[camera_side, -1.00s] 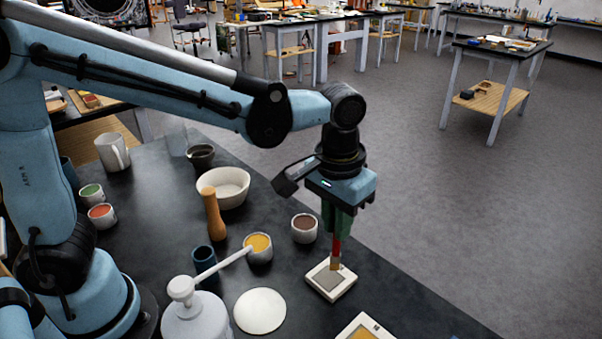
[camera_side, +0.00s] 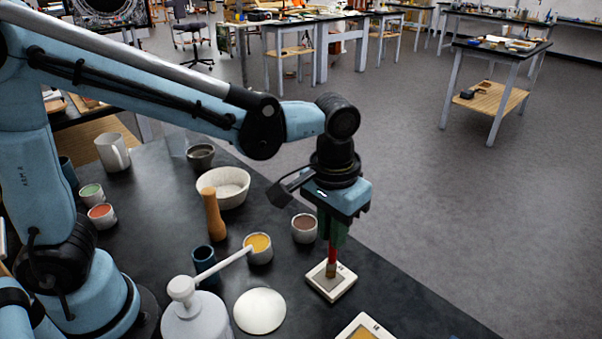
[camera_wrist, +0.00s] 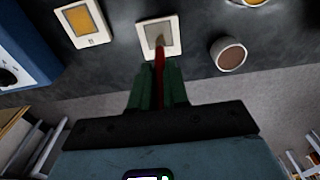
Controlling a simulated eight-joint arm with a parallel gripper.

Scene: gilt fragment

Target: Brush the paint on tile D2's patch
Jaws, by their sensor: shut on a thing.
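My gripper (camera_side: 335,232) is shut on a brush (camera_side: 332,256) with a red shaft, which points down. The bristle end is over the grey patch of a small white-framed tile (camera_side: 343,287) and appears to touch it. In the wrist view the brush (camera_wrist: 159,68) extends from between my green fingers (camera_wrist: 158,88) to the tile (camera_wrist: 143,40), where a brownish tip lies over the patch. The tile's label is too small to read, so I cannot tell whether it is D2. A second tile (camera_side: 352,321) with a yellow patch lies nearer the camera; it also shows in the wrist view (camera_wrist: 98,37).
A pot of brown paint (camera_side: 304,228) stands left of my gripper, with a yellow paint pot (camera_side: 258,248) beyond it. A white bowl (camera_side: 223,187), a wooden-handled pestle (camera_side: 214,214) and a white disc (camera_side: 260,311) are further left. The bench edge runs close on the right.

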